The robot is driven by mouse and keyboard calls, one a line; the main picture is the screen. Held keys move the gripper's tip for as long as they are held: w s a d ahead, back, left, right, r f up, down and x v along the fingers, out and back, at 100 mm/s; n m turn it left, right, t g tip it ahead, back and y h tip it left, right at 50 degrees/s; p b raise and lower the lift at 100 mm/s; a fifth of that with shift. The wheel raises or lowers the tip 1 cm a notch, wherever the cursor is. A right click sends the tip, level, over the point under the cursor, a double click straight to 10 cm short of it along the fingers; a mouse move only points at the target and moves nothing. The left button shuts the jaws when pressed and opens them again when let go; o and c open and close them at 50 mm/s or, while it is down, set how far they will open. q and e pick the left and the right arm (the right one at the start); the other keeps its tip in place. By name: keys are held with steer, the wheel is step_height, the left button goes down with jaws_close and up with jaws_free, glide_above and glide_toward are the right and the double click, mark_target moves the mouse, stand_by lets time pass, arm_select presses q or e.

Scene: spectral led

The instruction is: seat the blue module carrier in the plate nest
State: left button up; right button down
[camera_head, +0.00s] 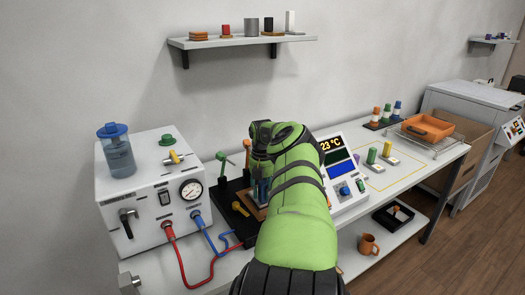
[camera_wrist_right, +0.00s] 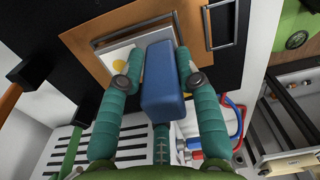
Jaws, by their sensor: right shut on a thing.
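The blue module carrier (camera_wrist_right: 163,82) is a block between the two teal fingers of my right gripper (camera_wrist_right: 158,84) in the wrist view. The fingers are shut on its sides. In the head view my right gripper (camera_head: 262,188) is over the black fixture, and the carrier is mostly hidden by my green arm. The brown plate (camera_wrist_right: 88,42) lies beyond the carrier in the wrist view, with a white patch and a yellow spot partly covered. I cannot tell whether carrier and plate touch. The plate's edge also shows in the head view (camera_head: 250,206). My left gripper is not in view.
A white chiller box (camera_head: 150,195) with a gauge and red and blue hoses stands left of the black fixture. A display panel (camera_head: 342,165) stands to the right. Coloured blocks (camera_head: 371,156) and an orange tray (camera_head: 428,128) are farther right.

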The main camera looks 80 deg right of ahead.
steer(key=shift+f+b, duration=0.3)
steer(key=shift+f, duration=0.05)
steer(key=c, duration=0.8)
jaws_free()
steer(key=shift+r, duration=0.1)
step_height(320, 180, up, 3)
steer(key=p, duration=0.3)
step_height(320, 180, up, 12)
